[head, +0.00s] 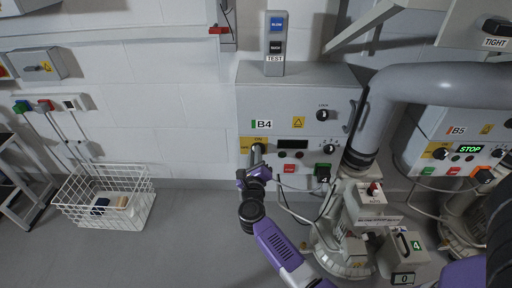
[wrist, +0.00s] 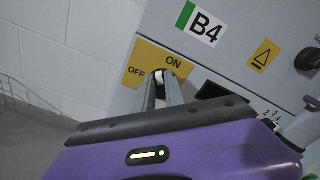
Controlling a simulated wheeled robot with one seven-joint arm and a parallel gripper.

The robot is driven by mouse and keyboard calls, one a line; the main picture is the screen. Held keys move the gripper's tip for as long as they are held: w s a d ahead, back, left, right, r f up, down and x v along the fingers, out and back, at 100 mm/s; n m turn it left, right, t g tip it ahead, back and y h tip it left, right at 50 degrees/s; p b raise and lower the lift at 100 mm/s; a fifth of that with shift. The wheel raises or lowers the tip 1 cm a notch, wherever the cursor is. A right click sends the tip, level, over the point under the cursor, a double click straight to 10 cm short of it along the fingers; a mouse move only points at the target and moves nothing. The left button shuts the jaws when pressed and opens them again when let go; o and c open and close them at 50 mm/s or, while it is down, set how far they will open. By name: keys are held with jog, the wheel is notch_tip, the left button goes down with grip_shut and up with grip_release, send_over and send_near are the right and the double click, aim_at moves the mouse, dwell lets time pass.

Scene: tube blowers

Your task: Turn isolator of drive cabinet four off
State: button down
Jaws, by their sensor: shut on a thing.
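Drive cabinet B4 (head: 285,105) is a grey box on the wall with a green mark beside its label (wrist: 203,24). Its isolator sits on a yellow plate (wrist: 147,58) at the cabinet's left side, marked OFF at left and ON at upper right in the wrist view. The plate also shows in the head view (head: 245,142). My gripper (wrist: 161,88) is shut on the isolator handle (wrist: 160,73), its fingers on either side. It also shows in the head view (head: 257,153). The fingers hide most of the handle, so its exact angle is hard to tell.
A TEST button box (head: 275,45) stands above the cabinet. A thick grey pipe (head: 375,120) and blower 4 (head: 345,240) crowd the right. Cabinet B5 (head: 470,125) is farther right, showing STOP. A white wire basket (head: 100,190) stands on the floor at left.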

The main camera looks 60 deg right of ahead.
jog(key=shift+w+a+f+n+p, duration=0.1)
jog(key=shift+f+n+p, duration=0.15)
jog(key=shift+n+p, duration=1.15)
jog(key=shift+w+a+f+n+p, duration=0.15)
jog(key=shift+n+p, duration=0.5)
jog(key=shift+n, duration=1.35)
jog(key=shift+w+f+n+p, duration=0.1)
jog(key=shift+f+n+p, duration=0.2)
jog(key=shift+n+p, duration=1.1)
jog(key=shift+n+b, duration=0.3)
jog(key=shift+n, duration=0.2)
jog(key=c, duration=1.4)
grip_release()
jog(key=shift+s, duration=0.1)
jog(key=p+v, duration=0.2)
jog(key=v, duration=0.5)
jog(key=shift+s+a, duration=0.2)
jog(key=shift+a, duration=0.1)
jog(key=shift+f, duration=0.1)
